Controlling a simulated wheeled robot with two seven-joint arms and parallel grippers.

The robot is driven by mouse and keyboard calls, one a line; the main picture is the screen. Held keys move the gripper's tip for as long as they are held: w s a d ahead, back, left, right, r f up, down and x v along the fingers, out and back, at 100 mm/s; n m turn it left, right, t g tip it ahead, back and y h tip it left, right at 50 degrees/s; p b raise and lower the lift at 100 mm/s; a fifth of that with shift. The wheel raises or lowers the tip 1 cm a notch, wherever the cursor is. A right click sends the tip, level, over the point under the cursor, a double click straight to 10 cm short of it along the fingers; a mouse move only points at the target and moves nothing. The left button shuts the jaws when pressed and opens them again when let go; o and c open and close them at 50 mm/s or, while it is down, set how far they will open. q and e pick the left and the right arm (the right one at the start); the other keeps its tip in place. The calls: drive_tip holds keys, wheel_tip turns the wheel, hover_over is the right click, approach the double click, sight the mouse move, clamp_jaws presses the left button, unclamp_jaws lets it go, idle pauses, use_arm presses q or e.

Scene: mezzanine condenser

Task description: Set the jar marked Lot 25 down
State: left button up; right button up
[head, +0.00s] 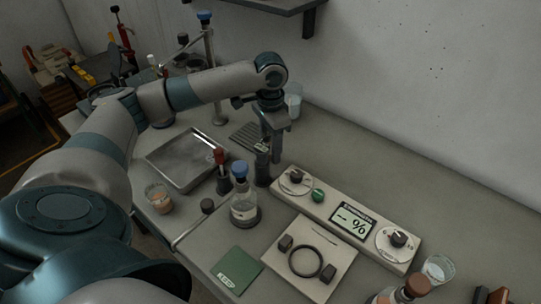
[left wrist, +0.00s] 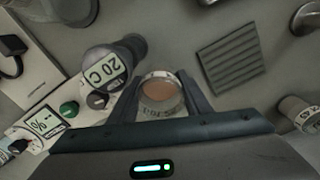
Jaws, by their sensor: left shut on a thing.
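My left gripper (head: 272,150) is above the far part of the bench, behind the display unit. In the left wrist view its two fingers (left wrist: 160,100) are shut on a small clear jar (left wrist: 161,92) with orange-brown contents. The jar's label is upside down and partly hidden, and I cannot read its number surely. In the head view the gripper hides most of this jar, and I cannot tell whether its base touches the bench. Another jar (head: 158,198) with orange contents stands at the near left. My right gripper is not in view.
A ribbed pad (left wrist: 230,53) lies on the other side, with a labelled jar (left wrist: 297,112) beyond.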

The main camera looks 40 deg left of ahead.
sight(270, 157)
use_arm(q)
drive_tip(key=shift+f+p, duration=0.4)
drive_tip(key=shift+f, duration=1.55)
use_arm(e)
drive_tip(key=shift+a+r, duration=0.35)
use_arm(q)
drive_tip(key=o, duration=1.1)
drive_tip(key=shift+f, duration=0.1)
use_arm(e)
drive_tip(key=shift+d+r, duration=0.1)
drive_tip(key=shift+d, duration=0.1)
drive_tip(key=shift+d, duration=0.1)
